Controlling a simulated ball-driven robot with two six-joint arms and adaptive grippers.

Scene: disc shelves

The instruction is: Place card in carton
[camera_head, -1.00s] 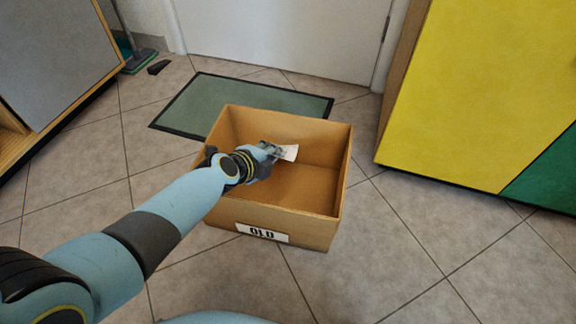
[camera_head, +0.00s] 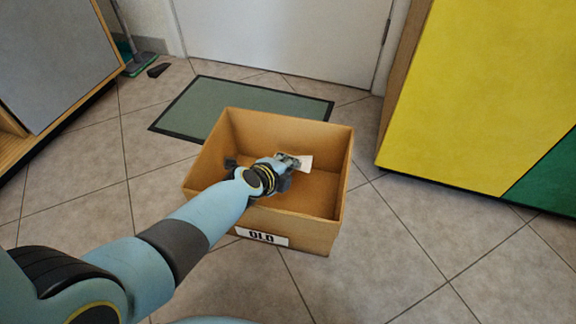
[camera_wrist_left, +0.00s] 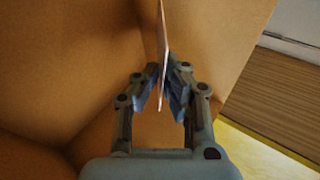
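The carton (camera_head: 318,238) is an open brown cardboard box on the floor, with a white label reading "OLD" on its front. The card (camera_head: 305,162) is small and white. My left gripper (camera_head: 291,162) is over the open top of the carton, within its walls, and shut on the card. The left wrist view shows the card (camera_wrist_left: 163,50) edge-on, pinched between the two fingers (camera_wrist_left: 164,95), with the carton's brown inside (camera_wrist_left: 70,60) around it. I cannot tell how far the card is above the carton's bottom. My right gripper is not in view.
A green mat (camera_head: 240,104) lies behind the carton, before a white door (camera_head: 285,35). A yellow and green cabinet (camera_head: 470,90) stands at the right, a grey-fronted one (camera_head: 55,60) at the left. The tiled floor at the front right is clear.

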